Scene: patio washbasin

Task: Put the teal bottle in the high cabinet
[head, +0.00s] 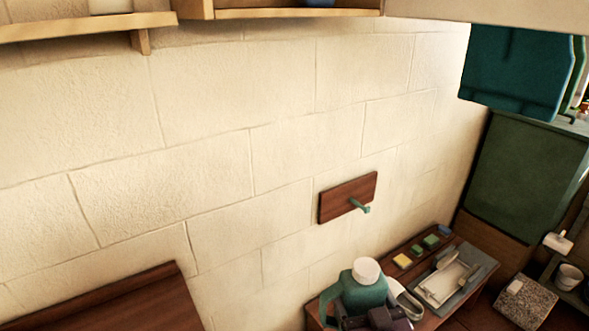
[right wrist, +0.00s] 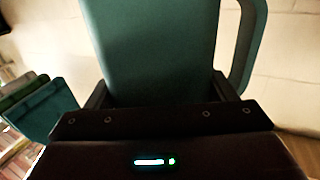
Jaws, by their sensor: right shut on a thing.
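The teal bottle (head: 362,294) has a white cap and a side handle. It stands roughly upright at the bottom of the head view, in front of the wooden counter. My right gripper (head: 388,318) is shut on it, dark and partly cut off by the lower edge. In the right wrist view the teal bottle (right wrist: 150,45) fills the space between the two dark fingers of my right gripper (right wrist: 160,95), with its handle at the right. A wooden cabinet (head: 298,13) shows only its lower edge at the top, with a bluish thing inside. My left gripper is not in view.
A wooden shelf (head: 85,27) juts from the wall at top left. A wooden plaque with a teal peg (head: 348,197) is on the wall. A grey tray (head: 484,268) and small coloured blocks lie on the counter. Dark teal cloth (head: 515,70) hangs at right.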

